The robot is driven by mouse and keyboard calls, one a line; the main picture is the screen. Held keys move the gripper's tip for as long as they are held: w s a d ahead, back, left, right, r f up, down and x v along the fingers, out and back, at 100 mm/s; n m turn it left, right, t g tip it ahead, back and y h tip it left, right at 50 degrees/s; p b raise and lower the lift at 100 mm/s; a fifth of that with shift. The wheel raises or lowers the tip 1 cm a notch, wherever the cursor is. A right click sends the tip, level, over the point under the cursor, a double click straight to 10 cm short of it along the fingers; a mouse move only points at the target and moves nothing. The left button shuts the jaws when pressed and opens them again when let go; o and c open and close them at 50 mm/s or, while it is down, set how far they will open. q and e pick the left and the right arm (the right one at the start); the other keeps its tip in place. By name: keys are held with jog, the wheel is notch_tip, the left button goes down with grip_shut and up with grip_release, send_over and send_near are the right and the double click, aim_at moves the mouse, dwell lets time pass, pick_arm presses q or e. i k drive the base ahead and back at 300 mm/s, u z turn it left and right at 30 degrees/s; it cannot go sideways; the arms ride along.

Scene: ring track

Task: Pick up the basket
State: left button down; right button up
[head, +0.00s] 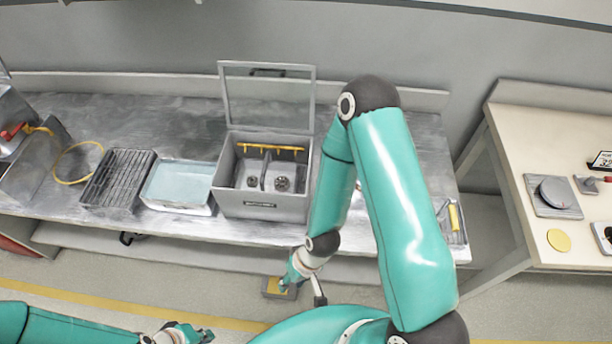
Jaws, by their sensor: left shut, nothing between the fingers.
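A small metal basket with a yellow handle (454,218) appears at the right end of the steel bench; my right arm hides its left part. My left gripper (196,335) is low at the bottom edge, shut and empty, well away from the bench top. My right gripper (293,277) points down in front of the bench, apart from the basket. Its fingers are too small to show whether they are open or shut.
On the steel bench (90,110) stand a grey box with its lid raised (262,206), a pale blue tray (178,184) and a dark ribbed rack (118,178). A small dark block with a yellow top (279,288) is by my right gripper. A second table (545,150) stands right.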

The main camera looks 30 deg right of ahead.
aim_at(267, 176)
jog(key=u, duration=0.1)
jog(key=i, duration=0.25)
jog(key=z, duration=1.9)
jog(key=k, duration=1.3)
jog(key=u, duration=0.9)
jog(key=i, duration=1)
jog(key=z, duration=0.4)
